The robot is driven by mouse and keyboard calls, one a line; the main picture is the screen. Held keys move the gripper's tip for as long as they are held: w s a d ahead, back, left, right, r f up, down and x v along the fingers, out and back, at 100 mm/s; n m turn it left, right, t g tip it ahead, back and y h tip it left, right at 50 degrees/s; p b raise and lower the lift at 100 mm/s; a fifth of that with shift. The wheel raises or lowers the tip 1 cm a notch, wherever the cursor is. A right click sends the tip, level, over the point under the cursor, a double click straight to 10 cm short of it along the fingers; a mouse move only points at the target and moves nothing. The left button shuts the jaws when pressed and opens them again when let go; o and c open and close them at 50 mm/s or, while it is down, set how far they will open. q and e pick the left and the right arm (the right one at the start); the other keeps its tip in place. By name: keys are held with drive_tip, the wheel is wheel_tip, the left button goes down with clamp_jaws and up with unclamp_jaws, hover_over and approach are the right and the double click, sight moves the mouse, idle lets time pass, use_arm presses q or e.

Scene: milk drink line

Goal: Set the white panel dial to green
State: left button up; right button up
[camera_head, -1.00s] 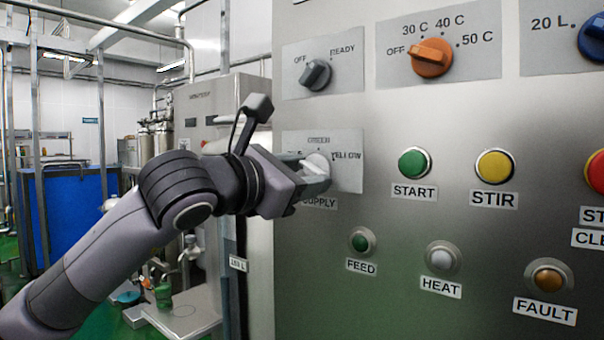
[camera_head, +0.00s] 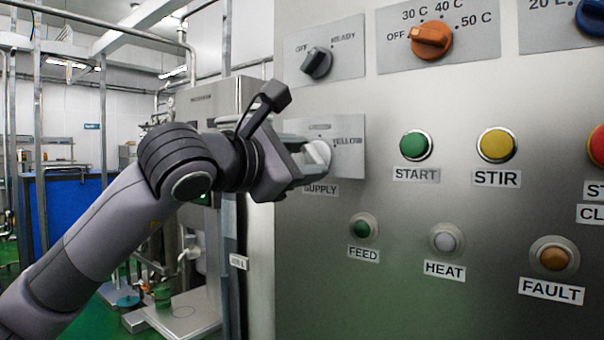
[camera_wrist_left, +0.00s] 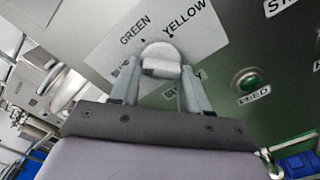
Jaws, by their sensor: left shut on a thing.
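The white dial (camera_head: 318,155) is on a light label plate (camera_head: 351,152) above the SUPPLY sign at the panel's left side. My left gripper (camera_head: 310,160) reaches it from the left and is shut on it. In the left wrist view the white dial (camera_wrist_left: 161,56) sits between the tips of my left gripper (camera_wrist_left: 158,76). The words GREEN and YELLOW show above it there, each with a dark mark. The lower-left word is mostly hidden by a finger. I cannot tell exactly which mark the dial points to. My right gripper is not in view.
A black dial (camera_head: 316,63) is above, and an orange dial (camera_head: 431,40) is to its upper right. A green START button (camera_head: 415,145) and a yellow STIR button (camera_head: 496,145) are to the right. A green FEED lamp (camera_head: 363,228) is below. The room left of the panel holds pipes and equipment.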

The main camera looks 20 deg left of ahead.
use_arm(q)
drive_tip(key=m+b, duration=0.1)
drive_tip(key=m, duration=0.2)
drive_tip(key=shift+a+r+m+b, duration=0.1)
drive_tip(key=shift+m+b, duration=0.2)
drive_tip(key=shift+m, duration=0.1)
drive_tip(key=shift+r+m+b, duration=0.2)
drive_tip(key=shift+m+b, duration=0.2)
drive_tip(key=shift+m, duration=1.6)
drive_tip(key=o, duration=0.9)
drive_tip(key=shift+o, duration=0.5)
drive_tip(key=shift+w, duration=0.15)
drive_tip(key=shift+f, duration=0.1)
